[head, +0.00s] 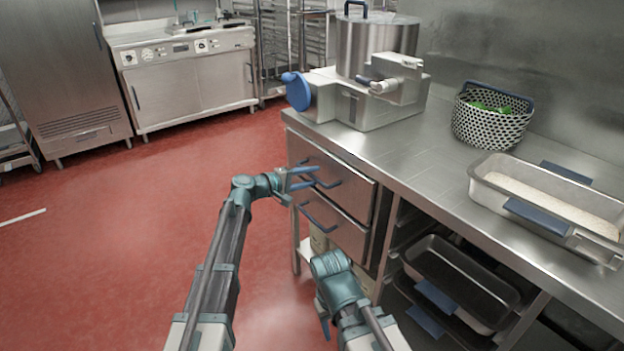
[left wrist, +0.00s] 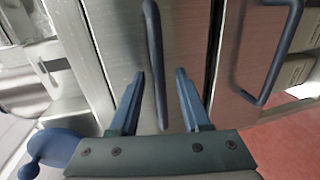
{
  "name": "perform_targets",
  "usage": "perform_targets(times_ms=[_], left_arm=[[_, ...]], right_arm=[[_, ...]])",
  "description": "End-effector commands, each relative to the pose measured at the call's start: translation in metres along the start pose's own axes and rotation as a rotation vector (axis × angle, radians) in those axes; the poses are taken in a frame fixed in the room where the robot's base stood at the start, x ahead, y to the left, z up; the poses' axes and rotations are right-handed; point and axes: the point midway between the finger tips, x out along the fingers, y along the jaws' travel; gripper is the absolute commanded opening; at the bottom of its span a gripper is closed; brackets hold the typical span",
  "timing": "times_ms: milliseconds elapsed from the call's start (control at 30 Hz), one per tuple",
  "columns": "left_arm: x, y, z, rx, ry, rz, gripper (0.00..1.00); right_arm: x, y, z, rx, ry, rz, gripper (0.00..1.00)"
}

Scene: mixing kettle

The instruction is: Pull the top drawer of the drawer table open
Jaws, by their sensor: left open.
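The drawer table (head: 440,185) is a steel counter with two stacked drawers at its left end. The top drawer (head: 352,188) looks shut, its front level with the lower one. Its blue bar handle (head: 327,183) shows in the left wrist view (left wrist: 153,60) as a long bar. My left gripper (head: 300,181) is at this handle, open. In the left wrist view its fingers (left wrist: 162,100) stand on both sides of the handle bar, with gaps visible. My right gripper (head: 323,319) is low in front of the table, mostly hidden by its own arm.
The lower drawer (head: 345,235) has its own blue handle (left wrist: 265,55). A mixing kettle (head: 375,50), a perforated basket (head: 490,117) with green contents and a white-filled pan (head: 545,190) stand on the counter. Dark pans (head: 460,275) sit on the shelf below. The red floor at left is clear.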

Motion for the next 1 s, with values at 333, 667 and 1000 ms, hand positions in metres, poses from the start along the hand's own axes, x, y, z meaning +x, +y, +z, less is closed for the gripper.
perform_targets(times_ms=[333, 667, 1000], left_arm=[[0.0088, 0.0002, 0.0002, 0.0, 0.001, 0.0, 0.47], [0.0085, 0.0001, 0.0002, 0.0, 0.0, 0.0, 0.06], [0.0084, 0.0, 0.0001, 0.0, 0.0, 0.0, 0.0]], right_arm=[[0.0016, -0.0001, -0.0001, 0.0, 0.0, 0.001, 0.5], [0.0016, -0.0001, -0.0001, 0.0, 0.0, 0.0, 0.5], [0.0017, -0.0001, -0.0001, 0.0, 0.0, 0.0, 0.5]])
